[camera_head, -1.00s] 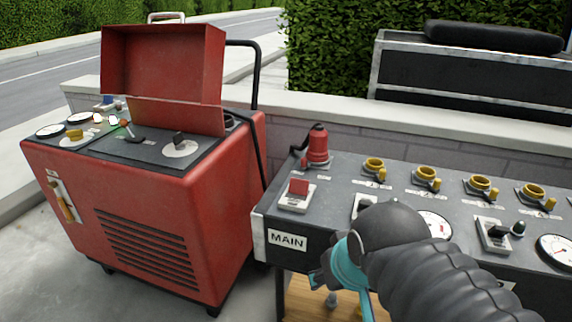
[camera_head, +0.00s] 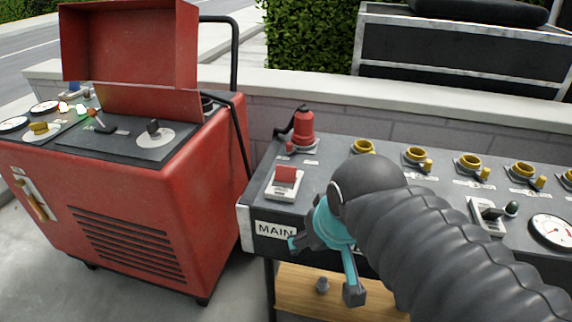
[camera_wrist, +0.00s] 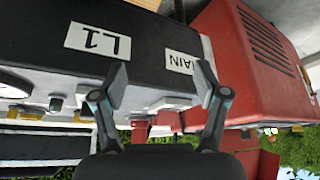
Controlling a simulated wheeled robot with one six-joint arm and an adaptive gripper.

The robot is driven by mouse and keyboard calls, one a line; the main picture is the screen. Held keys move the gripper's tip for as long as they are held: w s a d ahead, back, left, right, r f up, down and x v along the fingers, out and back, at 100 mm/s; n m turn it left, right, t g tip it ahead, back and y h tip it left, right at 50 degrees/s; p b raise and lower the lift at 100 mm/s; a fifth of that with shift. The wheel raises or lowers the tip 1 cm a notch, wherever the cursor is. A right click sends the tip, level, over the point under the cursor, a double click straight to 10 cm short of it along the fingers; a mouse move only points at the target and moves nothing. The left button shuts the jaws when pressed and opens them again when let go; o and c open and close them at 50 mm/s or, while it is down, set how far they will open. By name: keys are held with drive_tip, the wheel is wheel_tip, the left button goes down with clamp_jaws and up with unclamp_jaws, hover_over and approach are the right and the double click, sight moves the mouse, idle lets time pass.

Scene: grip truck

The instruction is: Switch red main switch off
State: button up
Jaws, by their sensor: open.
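The red main switch (camera_head: 286,174) is a red rocker on a pale plate at the left end of the dark control panel (camera_head: 330,152). Below it on the panel's front is the MAIN label (camera_head: 272,230). My gripper (camera_head: 322,268) is open and empty in front of the panel's front face, lower than the switch and to its right. In the wrist view my gripper (camera_wrist: 160,80) has its fingers spread before the front face, between the L1 label (camera_wrist: 97,40) and the MAIN label.
A red plug-like fitting (camera_head: 303,128) stands behind the switch. Yellow-ringed sockets (camera_head: 415,155) line the panel's back. A red machine (camera_head: 120,200) with a raised lid stands close on the left. A wooden shelf (camera_head: 300,290) lies below the panel.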

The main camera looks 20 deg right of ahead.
drive_tip(key=w+r+m+g+p, duration=0.2)
drive_tip(key=w+r+m+g, duration=0.15)
drive_tip(key=w+r, duration=0.7)
drive_tip(key=m+g+y+p, duration=0.2)
drive_tip(key=g, duration=0.4)
approach(286, 174)
drive_tip(key=x, duration=0.8)
drive_tip(key=shift+w+f, duration=0.1)
drive_tip(key=shift+f, duration=0.1)
drive_tip(key=c, duration=1.2)
